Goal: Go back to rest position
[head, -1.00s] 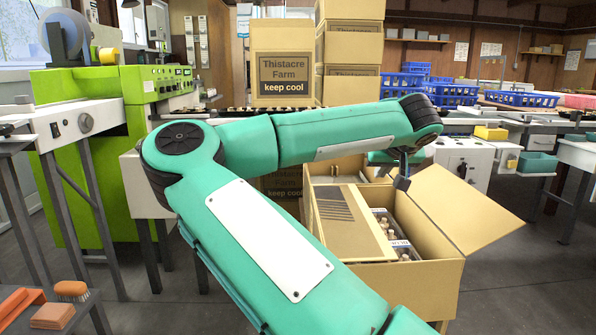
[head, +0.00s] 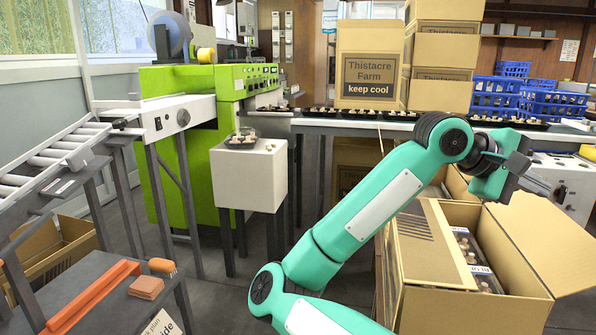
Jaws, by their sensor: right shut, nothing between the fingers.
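My right gripper (head: 538,185) is at the right of the head view, raised above the open cardboard box (head: 455,306). Its fingers are shut and hold nothing. My green right arm rises from the bottom middle and bends at the elbow, covering part of the scene behind. The box has its flaps spread, and dark trays of mushrooms (head: 474,262) lie inside it, apart from the gripper. My left gripper is not in view.
A white stand (head: 248,178) with a tray on it is in the middle. A green machine (head: 165,165), roller conveyor (head: 60,160) and dark bench (head: 110,295) are left. Blue crates (head: 550,100) are back right.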

